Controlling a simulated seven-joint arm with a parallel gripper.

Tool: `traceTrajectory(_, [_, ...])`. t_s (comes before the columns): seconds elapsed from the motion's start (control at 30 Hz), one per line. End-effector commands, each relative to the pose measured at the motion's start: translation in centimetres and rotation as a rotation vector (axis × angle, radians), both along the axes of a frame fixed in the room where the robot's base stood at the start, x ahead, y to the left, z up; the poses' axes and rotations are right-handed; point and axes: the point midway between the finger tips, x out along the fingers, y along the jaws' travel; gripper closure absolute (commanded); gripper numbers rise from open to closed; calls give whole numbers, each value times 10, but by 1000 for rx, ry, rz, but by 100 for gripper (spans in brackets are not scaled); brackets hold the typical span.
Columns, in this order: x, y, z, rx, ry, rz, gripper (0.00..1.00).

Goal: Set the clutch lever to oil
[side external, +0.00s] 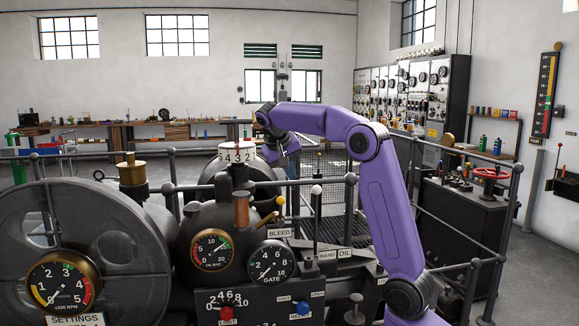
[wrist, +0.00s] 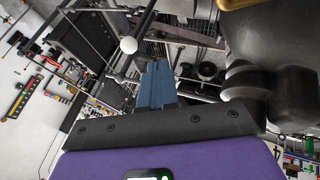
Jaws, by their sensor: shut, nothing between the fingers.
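The lever with a white ball knob (side external: 316,190) stands about upright on a dark rod in the side view. Small plates reading HAND (side external: 327,256) and OIL (side external: 345,253) lie to the right of its foot; the foot is closer to HAND. I take this for the clutch lever, though no clutch label is readable. My gripper (side external: 269,156) is up and to the left of the knob in the side view, apart from it. In the wrist view the blue fingers (wrist: 156,68) are shut together and empty, with the white knob (wrist: 128,45) just left of their tips.
A yellow-knobbed lever (side external: 281,201) stands left, by the BLEED plate (side external: 280,233). A numbered white drum (side external: 237,153) is close left of my gripper. The dark gauge housing (side external: 208,218), flywheel (side external: 95,240) and railings crowd the front. A red handwheel (side external: 489,173) is at right.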

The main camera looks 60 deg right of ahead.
Motion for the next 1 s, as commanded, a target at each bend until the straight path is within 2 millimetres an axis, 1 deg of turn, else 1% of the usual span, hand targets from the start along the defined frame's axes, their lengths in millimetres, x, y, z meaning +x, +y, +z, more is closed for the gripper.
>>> traceTrajectory(0.03, [-1, -6, -9, 1, 4, -2, 100])
traceTrajectory(0.1, [0, -14, -20, 0, 4, -3, 100])
traceTrajectory(0.3, [2, -34, -50, 0, 3, -2, 100])
traceTrajectory(0.4, [-8, -47, -50, 0, -1, -3, 100])
traceTrajectory(0.6, [-17, -60, -53, 1, -1, 0, 100])
traceTrajectory(0.73, [-19, -63, -54, 1, -1, 0, 100])
traceTrajectory(1.0, [-19, -63, -54, 1, -1, 0, 100])
